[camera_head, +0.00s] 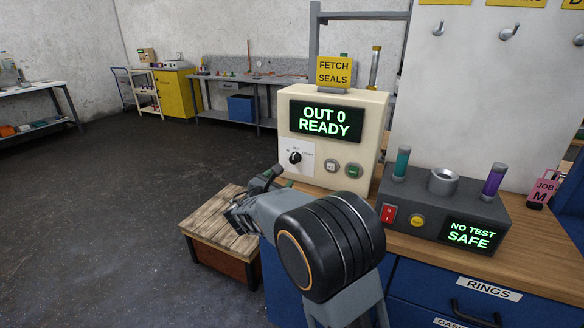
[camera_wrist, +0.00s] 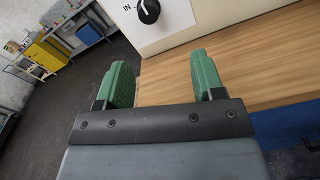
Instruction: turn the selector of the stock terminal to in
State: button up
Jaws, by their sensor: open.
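The stock terminal (camera_head: 364,118) is a cream box on the bench, and its screen reads "OUT 0 READY". Its selector (camera_head: 295,157) is a black knob on a white plate at the terminal's lower left, with small labels around it. In the wrist view the knob (camera_wrist: 149,11) is at the top edge, with "IN" printed to its left; part of it is cut off. My gripper (camera_wrist: 160,80) has green fingers spread apart with nothing between them. It is in front of and below the knob, apart from it. In the head view my gripper (camera_head: 262,185) is left of the bench's edge.
Two buttons (camera_head: 354,171) sit right of the selector. A grey test unit (camera_head: 445,208) reading "NO TEST SAFE" stands on the bench (camera_head: 540,250) to the right. A low wooden-topped crate (camera_head: 215,235) stands on the floor at left. Open floor lies further left.

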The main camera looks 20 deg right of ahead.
aim_at(293, 160)
jog(key=shift+n+t, duration=0.4)
jog(key=shift+n, duration=0.1)
jog(key=x, duration=0.4)
jog(key=p+x, duration=0.1)
jog(key=x, duration=0.4)
jog(key=w+x, duration=0.1)
jog(key=x, duration=0.4)
jog(key=shift+s+a+f, duration=0.1)
jog(key=shift+a, duration=0.35)
jog(key=shift+c, duration=0.3)
jog(key=c, duration=0.9)
jog(key=shift+o, duration=0.2)
